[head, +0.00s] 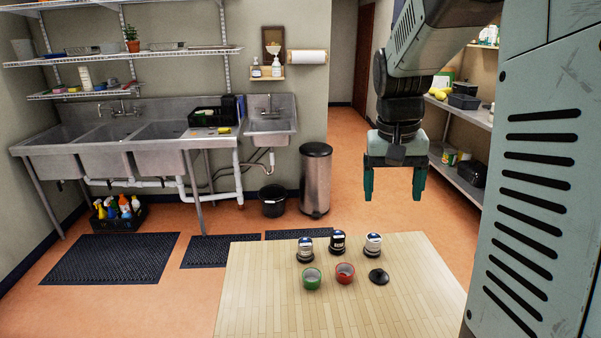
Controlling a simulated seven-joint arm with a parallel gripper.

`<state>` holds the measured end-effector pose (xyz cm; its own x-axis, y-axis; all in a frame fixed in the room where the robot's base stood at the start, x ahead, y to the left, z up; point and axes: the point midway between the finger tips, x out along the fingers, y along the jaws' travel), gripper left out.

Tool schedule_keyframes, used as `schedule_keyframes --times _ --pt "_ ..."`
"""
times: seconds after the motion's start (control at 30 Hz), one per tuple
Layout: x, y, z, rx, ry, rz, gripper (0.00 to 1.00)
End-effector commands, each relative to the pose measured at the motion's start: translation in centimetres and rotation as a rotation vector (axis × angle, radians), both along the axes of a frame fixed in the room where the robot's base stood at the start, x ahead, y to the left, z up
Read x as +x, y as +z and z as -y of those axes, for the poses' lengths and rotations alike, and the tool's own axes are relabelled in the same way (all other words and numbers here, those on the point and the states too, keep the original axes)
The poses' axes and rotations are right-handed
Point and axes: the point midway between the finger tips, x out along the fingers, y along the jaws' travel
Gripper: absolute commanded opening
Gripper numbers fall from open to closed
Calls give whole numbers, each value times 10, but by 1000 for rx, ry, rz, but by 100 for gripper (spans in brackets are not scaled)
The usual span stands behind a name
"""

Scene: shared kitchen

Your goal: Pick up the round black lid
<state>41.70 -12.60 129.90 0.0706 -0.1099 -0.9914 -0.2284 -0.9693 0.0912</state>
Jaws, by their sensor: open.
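The round black lid (378,277) lies on the wooden table, at the right end of the front row of small items. A small knob seems to stand on its top. My gripper (395,196) hangs pointing down, with its two teal fingers apart and nothing between them. It is well above the lid and appears apart from everything on the table. In the picture it is above and slightly right of the lid.
A red-rimmed cup (345,274) is just left of the lid, and a green-rimmed cup (311,279) is farther left. Three dark-lidded jars stand behind: left (305,249), middle (338,242), right (373,244). The wooden table (270,305) is bare at left and front.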

Motion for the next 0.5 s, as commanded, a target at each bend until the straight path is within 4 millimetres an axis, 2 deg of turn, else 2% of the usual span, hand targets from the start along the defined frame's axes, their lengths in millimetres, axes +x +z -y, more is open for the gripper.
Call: schedule_keyframes --times 0.03,0.17,0.2,0.33,0.4,0.5 --pt "21 -22 7 25 -80 -8 82" --pt "68 -76 25 77 -305 -9 82" --pt "80 -95 31 89 -374 -11 82" --pt "112 -159 49 117 -589 -15 82" --pt "124 -191 56 126 -687 -17 82" --pt "134 -226 64 131 -794 -17 82"
